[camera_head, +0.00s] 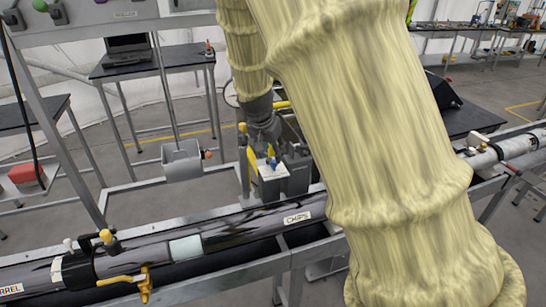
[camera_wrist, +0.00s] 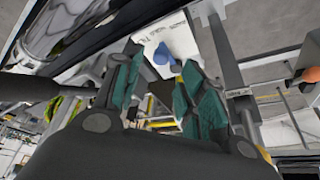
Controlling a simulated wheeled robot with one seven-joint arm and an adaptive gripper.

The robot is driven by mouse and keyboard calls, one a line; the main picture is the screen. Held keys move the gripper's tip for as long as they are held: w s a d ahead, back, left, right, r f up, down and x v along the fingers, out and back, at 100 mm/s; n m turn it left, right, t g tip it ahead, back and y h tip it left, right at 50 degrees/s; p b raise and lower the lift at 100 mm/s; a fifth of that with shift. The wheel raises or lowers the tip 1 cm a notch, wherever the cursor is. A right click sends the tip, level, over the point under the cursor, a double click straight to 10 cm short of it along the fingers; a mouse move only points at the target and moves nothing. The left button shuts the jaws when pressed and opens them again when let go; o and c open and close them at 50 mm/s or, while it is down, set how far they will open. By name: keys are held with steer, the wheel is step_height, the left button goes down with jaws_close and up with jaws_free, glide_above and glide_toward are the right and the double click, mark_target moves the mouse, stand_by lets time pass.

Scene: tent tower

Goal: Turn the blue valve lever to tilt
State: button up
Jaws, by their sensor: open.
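The blue valve lever (camera_head: 272,163) is small and sits on a pale box (camera_head: 268,182) behind the long pipe. In the wrist view the blue lever (camera_wrist: 163,55) shows against a white labelled face, just beyond the gap between my fingers. My gripper (camera_wrist: 160,82) is open, with a teal-padded finger on each side and nothing held between them. In the head view my gripper (camera_head: 267,146) hangs just above the lever, partly merged with dark and yellow parts there. I cannot tell whether a finger touches the lever.
A long dark pipe labelled CHIPS (camera_head: 245,226) runs across the front, with a yellow valve handle (camera_head: 140,282) at left. A laptop table (camera_head: 155,64) stands behind. My arm hides the right middle.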

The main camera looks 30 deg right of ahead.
mark_target(274, 161)
steer(key=shift+p+x, duration=0.85)
steer(key=shift+x, duration=1.65)
steer(key=shift+f, duration=0.1)
jaws_close()
